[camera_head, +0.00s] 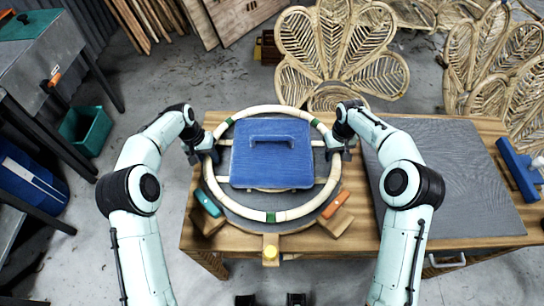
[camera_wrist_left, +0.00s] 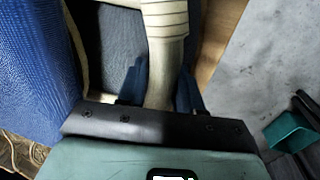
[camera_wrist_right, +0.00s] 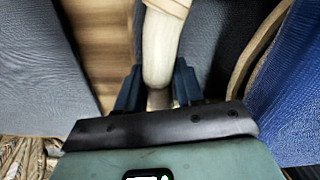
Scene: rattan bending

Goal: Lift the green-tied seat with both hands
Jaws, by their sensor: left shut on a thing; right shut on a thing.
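The green-tied seat is a pale rattan ring (camera_head: 301,211) with green ties at its front and upper left, seen in the head view over the wooden bench. A blue block with a handle (camera_head: 270,165) sits inside the ring. My left gripper (camera_head: 208,148) is shut on the ring's left side; in the left wrist view its fingers (camera_wrist_left: 160,88) flank the pale rattan (camera_wrist_left: 165,40). My right gripper (camera_head: 337,147) is shut on the ring's right side; in the right wrist view its fingers (camera_wrist_right: 158,88) flank the rattan (camera_wrist_right: 160,45). I cannot tell whether the ring touches its support.
A dark grey board (camera_head: 455,180) and a blue tool (camera_head: 518,170) lie right. Rattan backs (camera_head: 330,50) stand behind.

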